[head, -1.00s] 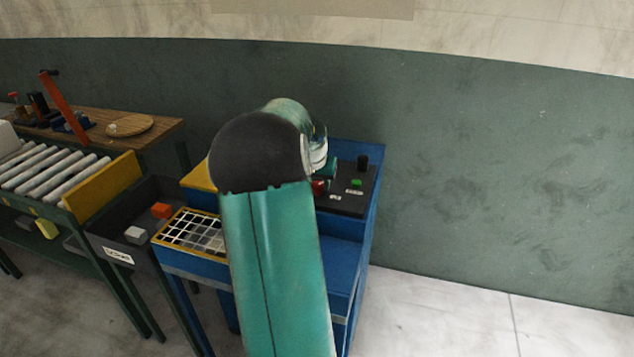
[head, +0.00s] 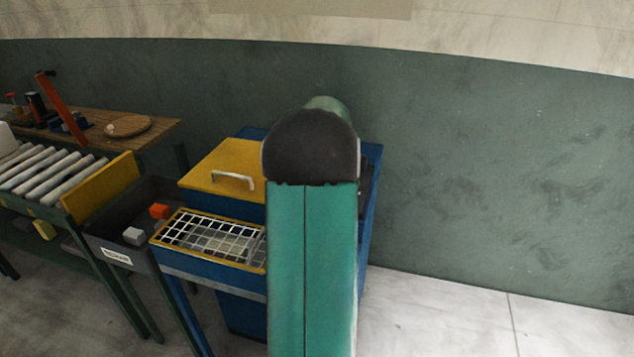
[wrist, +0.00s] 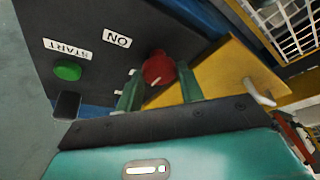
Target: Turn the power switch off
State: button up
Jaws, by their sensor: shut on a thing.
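The power switch is a red rotary knob (wrist: 157,64) with a pale pointer line, on a dark control panel (wrist: 100,20) beside a white "ON" label (wrist: 117,40). My gripper (wrist: 159,72) has its green fingers on either side of the knob and is shut on it. In the head view the knob and gripper are hidden behind my arm; only a dark sliver of the panel (head: 366,180) shows at the right.
A green button (wrist: 68,71) labelled "START" and a black knob (wrist: 67,104) sit on the panel. A yellow lid (head: 222,170) with a handle and a wire grid (head: 210,237) lie left of my arm. A grey bin (head: 108,226) holds small blocks.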

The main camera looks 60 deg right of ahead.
dwell(0.5)
jog(key=o, duration=1)
jog(key=v, duration=1.4)
jog(key=shift+d, duration=0.15)
jog(key=shift+f, duration=0.1)
